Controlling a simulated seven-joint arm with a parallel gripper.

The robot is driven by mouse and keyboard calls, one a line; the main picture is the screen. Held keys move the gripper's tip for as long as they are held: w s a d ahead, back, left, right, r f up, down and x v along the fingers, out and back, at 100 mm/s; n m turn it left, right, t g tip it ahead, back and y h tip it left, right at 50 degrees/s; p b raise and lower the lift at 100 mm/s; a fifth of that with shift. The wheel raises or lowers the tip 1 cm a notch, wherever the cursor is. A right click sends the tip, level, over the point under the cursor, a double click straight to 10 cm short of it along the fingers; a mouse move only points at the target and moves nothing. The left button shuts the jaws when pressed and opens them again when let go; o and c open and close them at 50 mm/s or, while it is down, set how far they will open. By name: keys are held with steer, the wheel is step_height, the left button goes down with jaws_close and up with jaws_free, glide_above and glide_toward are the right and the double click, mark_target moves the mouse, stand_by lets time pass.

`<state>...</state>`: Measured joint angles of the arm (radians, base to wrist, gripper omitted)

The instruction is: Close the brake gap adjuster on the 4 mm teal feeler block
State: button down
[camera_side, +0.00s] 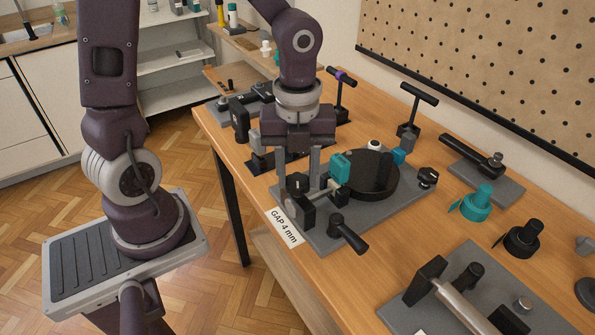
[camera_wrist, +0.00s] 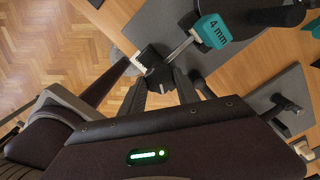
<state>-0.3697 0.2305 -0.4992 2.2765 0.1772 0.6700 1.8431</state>
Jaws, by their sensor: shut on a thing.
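The teal feeler block (camera_side: 341,168) stands beside a dark round disc (camera_side: 377,186) on a grey base plate. In the wrist view the block (camera_wrist: 213,31) is marked "4 mm". A thin metal rod (camera_wrist: 181,46) runs from the black adjuster part (camera_wrist: 158,73) up to the block; whether its tip presses on the block I cannot tell. My gripper (camera_side: 299,188) points down at the plate's left end, its fingers shut on the black adjuster part. In the wrist view my gripper (camera_wrist: 163,88) partly hides that part.
A "GAP 4 mm" label (camera_side: 284,226) lies along the plate's front left edge. A black lever (camera_side: 347,234) sticks out at the front. A T-handle (camera_side: 411,100), a teal knob-like piece (camera_side: 479,200) and another fixture (camera_side: 462,300) stand to the right. A pegboard wall (camera_side: 480,70) closes the back.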

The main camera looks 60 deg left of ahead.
mark_target(298, 179)
steer(key=m, duration=0.5)
steer(key=shift+m, duration=0.3)
steer(key=m, duration=0.5)
steer(key=shift+m, duration=0.4)
steer(key=shift+m, duration=0.3)
steer(key=c, duration=0.9)
jaws_free()
steer(key=shift+r, duration=0.1)
step_height(298, 179, up, 7)
steer(key=shift+f, duration=0.1)
